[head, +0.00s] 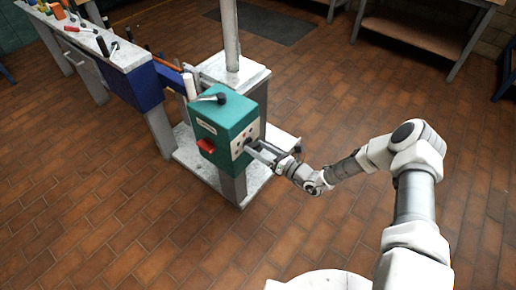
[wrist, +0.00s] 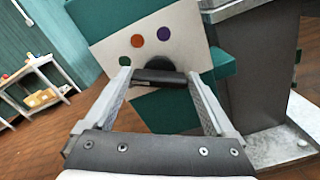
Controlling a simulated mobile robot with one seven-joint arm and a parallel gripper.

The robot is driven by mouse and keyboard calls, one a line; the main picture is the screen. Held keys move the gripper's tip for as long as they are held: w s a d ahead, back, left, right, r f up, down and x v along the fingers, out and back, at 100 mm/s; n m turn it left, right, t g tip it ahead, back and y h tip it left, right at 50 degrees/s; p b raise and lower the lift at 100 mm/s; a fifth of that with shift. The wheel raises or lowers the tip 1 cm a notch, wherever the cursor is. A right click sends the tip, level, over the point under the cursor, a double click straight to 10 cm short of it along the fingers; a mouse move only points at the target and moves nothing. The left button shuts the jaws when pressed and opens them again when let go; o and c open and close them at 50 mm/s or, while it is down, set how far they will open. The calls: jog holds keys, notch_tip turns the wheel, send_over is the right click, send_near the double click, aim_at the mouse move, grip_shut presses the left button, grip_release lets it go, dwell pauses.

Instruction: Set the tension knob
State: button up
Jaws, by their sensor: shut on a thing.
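The tension knob (wrist: 160,77) is a black bar in front of a dark round base on a pale panel (wrist: 110,52). My gripper (wrist: 161,78) is shut on the bar, with one finger at each end of it. Green, orange and purple dots sit on the panel around the knob. In the head view my gripper (head: 255,150) reaches the right face of a green box (head: 228,108). There the fingers mostly hide the knob, and its exact angle is hard to read.
A workbench with tools (head: 90,40) is at the upper left. The brick-tiled floor in front is clear.

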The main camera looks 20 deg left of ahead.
jog(key=shift+f+m, duration=0.1)
jog(key=shift+m, duration=0.9)
jog(key=o, duration=1.1)
jog(key=shift+c, duration=0.2)
jog(key=shift+d, duration=0.15)
jog(key=p+v, duration=0.3)
jog(key=v, duration=1.4)
jog(key=shift+p, duration=0.35)
jog(key=shift+d, duration=0.1)
